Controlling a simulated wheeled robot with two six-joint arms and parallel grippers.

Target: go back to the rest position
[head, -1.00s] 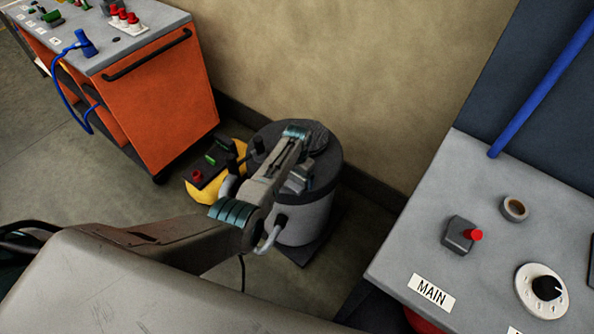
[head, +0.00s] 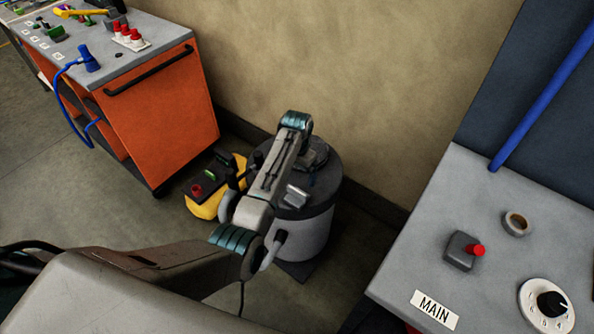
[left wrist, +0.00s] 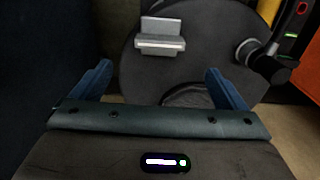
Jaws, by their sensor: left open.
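My left arm comes in from the left in the head view, and its wrist bends down over a grey drum-shaped machine (head: 308,228) with a dark lid. My left gripper (head: 312,177) is small and partly hidden behind my own arm there. In the left wrist view my left gripper (left wrist: 160,88) has its two blue fingers wide apart with nothing between them. Below them lies the dark lid (left wrist: 200,75) with a light grey latch or handle (left wrist: 160,38). Whether the fingers touch the lid I cannot tell. My right gripper is not in view.
An orange cart (head: 163,110) with tools on top stands at the upper left. A yellow unit (head: 205,206) sits beside the drum. A grey panel table (head: 440,215) marked MAIN, with a red button (head: 475,250), a tape roll and a dial, is at the right. A wall stands behind.

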